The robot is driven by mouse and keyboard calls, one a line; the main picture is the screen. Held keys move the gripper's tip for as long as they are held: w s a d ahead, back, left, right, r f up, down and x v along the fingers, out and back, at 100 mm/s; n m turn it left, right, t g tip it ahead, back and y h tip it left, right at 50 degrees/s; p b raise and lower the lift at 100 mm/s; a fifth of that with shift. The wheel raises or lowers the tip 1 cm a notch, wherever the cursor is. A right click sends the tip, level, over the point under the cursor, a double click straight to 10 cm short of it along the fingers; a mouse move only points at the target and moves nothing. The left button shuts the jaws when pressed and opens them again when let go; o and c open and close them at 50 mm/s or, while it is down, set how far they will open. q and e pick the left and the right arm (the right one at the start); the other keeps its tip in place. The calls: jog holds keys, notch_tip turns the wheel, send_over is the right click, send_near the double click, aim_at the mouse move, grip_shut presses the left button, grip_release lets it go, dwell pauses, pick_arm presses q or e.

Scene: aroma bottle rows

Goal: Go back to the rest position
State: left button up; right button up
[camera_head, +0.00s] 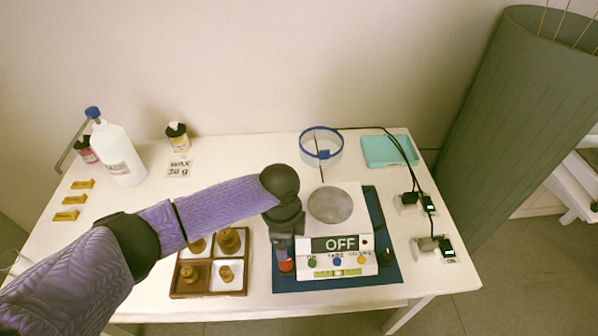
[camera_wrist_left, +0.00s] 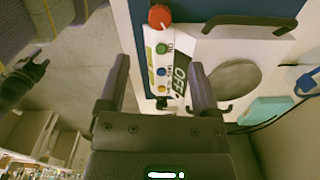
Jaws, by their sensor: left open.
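My left gripper (camera_head: 285,256) hangs over the left side of the white scale (camera_head: 352,262), close to a red knob (camera_head: 286,266). In the left wrist view my left gripper (camera_wrist_left: 160,82) has its two fingers apart with nothing held between them. The red knob (camera_wrist_left: 160,17) shows there beyond the fingertips; I cannot tell if they touch. The scale's display reads OFF, and its round plate (camera_head: 331,205) is bare. A dark part that looks like my right gripper (camera_wrist_left: 22,80) shows at the left edge of the wrist view, its jaws unclear.
A divided wooden tray (camera_head: 208,294) with brass weights stands left of the scale, partly under my arm. A white bottle (camera_head: 118,155), small jars and yellow blocks stand farther left. A blue-rimmed ring (camera_head: 321,142) and teal box (camera_head: 389,150) are behind. Cabled devices sit right.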

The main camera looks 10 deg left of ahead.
pick_arm(q)
jog(key=s+d+n+t+h, duration=0.1)
jog(key=s+d+n+h, duration=0.35)
jog(key=s+d, duration=0.45)
jog(key=s+a+r+n+t+y, duration=0.2)
jog(key=s+a+n+y, duration=0.2)
jog(key=s+a+n, duration=0.75)
notch_tip(320, 180, down, 20)
jog(key=s+a+m+g+b, duration=0.1)
jog(key=a+m, duration=0.1)
jog(key=a, duration=0.1)
jog(key=s+a+f+g+b, duration=0.1)
jog(key=s+a+f, duration=0.1)
jog(key=s+f, duration=0.8)
jog(key=s, duration=0.3)
jog(key=shift+f+y, duration=0.25)
jog(key=shift+y, duration=0.1)
jog(key=shift+a, duration=0.15)
